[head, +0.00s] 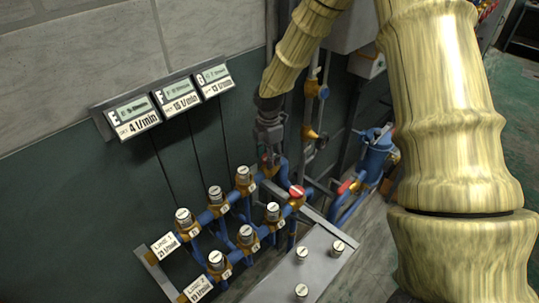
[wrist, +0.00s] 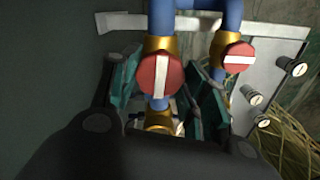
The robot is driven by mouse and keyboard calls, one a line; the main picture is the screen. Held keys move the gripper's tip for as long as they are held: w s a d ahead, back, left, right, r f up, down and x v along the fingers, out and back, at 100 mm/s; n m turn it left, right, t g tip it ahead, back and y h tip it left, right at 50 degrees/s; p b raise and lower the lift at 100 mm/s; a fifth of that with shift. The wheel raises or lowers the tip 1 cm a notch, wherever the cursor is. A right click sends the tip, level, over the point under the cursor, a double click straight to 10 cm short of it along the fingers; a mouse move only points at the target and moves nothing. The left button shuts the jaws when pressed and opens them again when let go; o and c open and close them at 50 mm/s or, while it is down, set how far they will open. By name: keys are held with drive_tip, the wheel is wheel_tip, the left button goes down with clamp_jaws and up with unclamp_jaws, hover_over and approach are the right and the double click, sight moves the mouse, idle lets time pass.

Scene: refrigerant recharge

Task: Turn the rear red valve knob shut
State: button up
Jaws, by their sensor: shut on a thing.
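The rear red valve knob (wrist: 153,82) is a round red cap with a white bar on a brass collar and blue pipe. In the wrist view its bar runs nearly up and down. My gripper (head: 269,154) is shut on this knob, with teal fingers on its left and right sides in the wrist view. In the head view the gripper mostly hides the knob. A second red knob (wrist: 239,60) sits to the right in the wrist view, its bar lying across; it also shows in the head view (head: 297,191), nearer than my gripper.
Two rows of silver-capped valves (head: 215,194) on blue pipes lead toward the front left. A grey box (head: 316,262) with silver knobs stands to their right. Flow displays E, F and G (head: 172,103) are on the wall. A blue vessel (head: 371,160) stands behind right.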

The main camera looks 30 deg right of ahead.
drive_tip(key=m, duration=0.4)
drive_tip(key=shift+w+r, duration=0.1)
drive_tip(key=m, duration=0.4)
drive_tip(key=shift+w+m, duration=0.1)
drive_tip(key=shift+m, duration=0.2)
drive_tip(key=m, duration=0.4)
drive_tip(key=shift+p, duration=0.3)
drive_tip(key=shift+w+d+r+m, duration=0.1)
drive_tip(key=shift+m, duration=2.2)
drive_tip(key=o, duration=0.8)
drive_tip(key=shift+o, duration=1.1)
